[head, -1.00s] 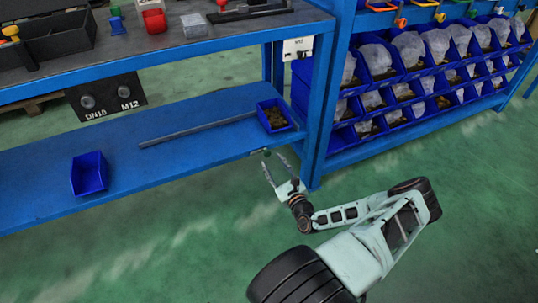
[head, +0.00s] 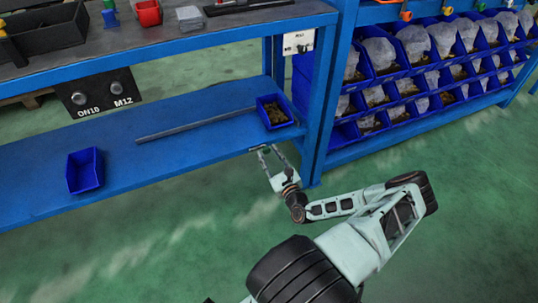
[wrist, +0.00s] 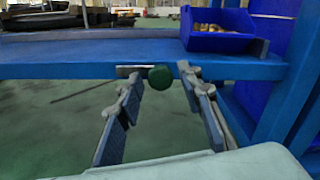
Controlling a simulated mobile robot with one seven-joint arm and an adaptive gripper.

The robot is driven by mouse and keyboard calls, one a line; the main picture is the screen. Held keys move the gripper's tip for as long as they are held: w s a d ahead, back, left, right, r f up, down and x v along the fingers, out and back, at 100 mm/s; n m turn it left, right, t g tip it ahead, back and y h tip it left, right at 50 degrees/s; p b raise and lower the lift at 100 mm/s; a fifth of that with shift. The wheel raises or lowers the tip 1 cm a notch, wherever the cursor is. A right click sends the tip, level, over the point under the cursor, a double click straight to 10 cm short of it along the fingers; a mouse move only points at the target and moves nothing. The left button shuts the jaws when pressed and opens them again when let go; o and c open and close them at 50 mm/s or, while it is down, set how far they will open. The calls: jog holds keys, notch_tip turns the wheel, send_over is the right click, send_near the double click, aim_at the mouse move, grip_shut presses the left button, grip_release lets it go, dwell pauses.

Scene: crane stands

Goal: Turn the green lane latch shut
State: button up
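The green latch (wrist: 160,77) is a round dark green knob on the front edge of the blue lower shelf (wrist: 75,68), beside a small metal plate (wrist: 131,71). My gripper (wrist: 158,84) is open, with one finger on each side of the knob and its tips close to the shelf edge. Gaps show between the knob and both fingers; whether the tips touch the shelf I cannot tell. In the head view my gripper (head: 266,150) reaches the shelf's front edge near the right post. The knob is too small to make out there.
A blue bin (head: 276,112) with brownish parts stands on the shelf just above the latch. A grey rod (head: 190,125) and an empty blue bin (head: 85,171) lie farther left. The blue post (head: 318,120) stands close on the right. The green floor in front is clear.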

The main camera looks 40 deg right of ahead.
grip_shut()
jog(key=shift+m+p, duration=0.35)
jog(key=shift+m, duration=0.05)
jog(key=shift+r+m+p, duration=0.1)
jog(key=shift+m+p, duration=0.55)
jog(key=shift+m, duration=0.35)
jog(key=m+p, duration=0.1)
jog(key=m, duration=0.2)
jog(key=shift+m, duration=0.3)
jog(key=m, duration=0.5)
jog(key=shift+p, duration=0.35)
jog(key=m, duration=0.6)
jog(key=shift+d, duration=0.1)
jog(key=shift+m, duration=0.3)
